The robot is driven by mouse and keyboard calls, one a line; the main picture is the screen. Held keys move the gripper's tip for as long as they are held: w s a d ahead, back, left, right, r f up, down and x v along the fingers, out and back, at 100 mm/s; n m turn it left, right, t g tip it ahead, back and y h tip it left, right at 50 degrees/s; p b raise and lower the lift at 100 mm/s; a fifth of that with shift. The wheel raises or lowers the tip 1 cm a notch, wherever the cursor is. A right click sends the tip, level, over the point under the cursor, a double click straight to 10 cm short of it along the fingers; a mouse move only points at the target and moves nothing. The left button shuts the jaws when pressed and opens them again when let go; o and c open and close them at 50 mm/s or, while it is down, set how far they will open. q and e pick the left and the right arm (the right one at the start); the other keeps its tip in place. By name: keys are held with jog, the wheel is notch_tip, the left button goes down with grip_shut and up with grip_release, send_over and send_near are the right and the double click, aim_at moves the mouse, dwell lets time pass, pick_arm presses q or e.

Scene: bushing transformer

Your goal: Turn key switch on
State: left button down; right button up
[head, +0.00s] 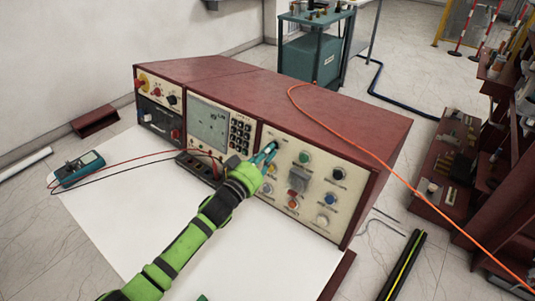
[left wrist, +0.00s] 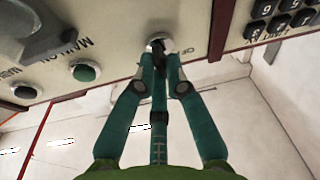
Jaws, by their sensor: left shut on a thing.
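My left gripper (head: 268,153) reaches up to the right-hand beige panel (head: 330,205) of the red console, at that panel's upper left corner. The letters "OF" show beside the switch; the rest of the label and most of the key are hidden by the fingers. I cannot tell the key's exact angle. My right gripper is not in view.
A green button (head: 304,157) and a grey lever handle (head: 298,179) sit right of the gripper. A keypad (head: 240,134) is on the middle panel. A teal multimeter (head: 80,169) with leads lies on the white tabletop (head: 120,205). An orange cable (head: 350,150) crosses the console.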

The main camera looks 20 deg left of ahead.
pick_arm(q)
jog(key=m+g+h, duration=0.1)
jog(key=m, duration=0.3)
jog(key=m+g+h, duration=0.1)
jog(key=m+h, duration=0.1)
jog(key=m, duration=0.3)
jog(key=m+g+h+p, duration=0.1)
jog(key=m, duration=0.4)
jog(key=shift+w+a+h, duration=0.1)
jog(key=shift+a+h, duration=0.2)
jog(key=shift+a, duration=0.1)
jog(key=shift+m, duration=0.5)
jog(key=c, duration=1.3)
grip_release()
